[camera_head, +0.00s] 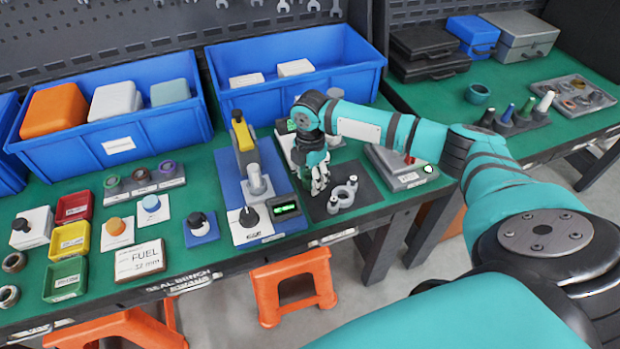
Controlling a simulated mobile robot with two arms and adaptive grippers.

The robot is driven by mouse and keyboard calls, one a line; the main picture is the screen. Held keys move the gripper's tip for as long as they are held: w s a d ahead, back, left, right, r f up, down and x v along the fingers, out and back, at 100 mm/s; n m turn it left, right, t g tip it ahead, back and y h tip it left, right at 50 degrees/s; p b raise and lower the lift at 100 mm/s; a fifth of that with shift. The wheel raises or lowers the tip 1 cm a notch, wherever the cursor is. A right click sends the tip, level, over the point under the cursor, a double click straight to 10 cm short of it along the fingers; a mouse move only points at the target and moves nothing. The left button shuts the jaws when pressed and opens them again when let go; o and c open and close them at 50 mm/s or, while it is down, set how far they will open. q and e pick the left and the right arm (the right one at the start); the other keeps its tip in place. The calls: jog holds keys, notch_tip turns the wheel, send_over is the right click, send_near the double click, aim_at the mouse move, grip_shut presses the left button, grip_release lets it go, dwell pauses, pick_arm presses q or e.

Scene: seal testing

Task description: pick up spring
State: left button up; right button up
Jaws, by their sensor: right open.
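My right gripper (319,185) points down over a dark mat (372,190) on the green bench, with its jaws open. A grey metal part with round openings (343,196) lies on the mat just right of and in front of the fingertips. I cannot make out a spring for certain; it may be too small to tell or hidden by the gripper. Whether the fingertips touch anything is too small to tell. My left gripper is not in view.
A blue-based test stand (228,180) with a small display (285,208) stands close left of the gripper. A grey device (398,168) sits to the right. Blue bins (290,50) line the back. Small trays (66,279) and orange stools (292,285) are at left and below.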

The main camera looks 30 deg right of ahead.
jog(key=c, duration=0.9)
jog(key=shift+r, duration=0.1)
